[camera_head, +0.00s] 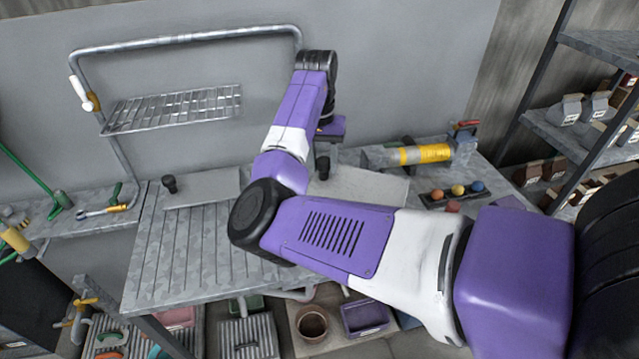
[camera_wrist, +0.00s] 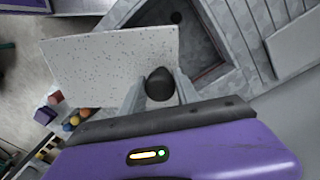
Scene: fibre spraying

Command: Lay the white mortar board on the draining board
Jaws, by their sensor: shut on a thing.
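The white mortar board (camera_head: 365,190) is a pale rectangular slab with a dark knob. In the wrist view the board (camera_wrist: 105,60) is white with fine specks and partly covers the sink basin. My gripper (camera_head: 324,153) is shut on the dark knob, which sits between the fingers in the wrist view (camera_wrist: 159,84). Whether the board is clear of the surface below is hard to tell. The grooved metal draining board (camera_head: 160,245) lies to its left. My arm hides part of the draining board and of the mortar board.
A grey board (camera_head: 208,186) with a black knob (camera_head: 169,184) lies at the back of the draining board. A wire rack (camera_head: 175,108) hangs above. A yellow-banded tool (camera_head: 425,153) and a tray of coloured balls (camera_head: 452,193) stand right. The front draining board is bare.

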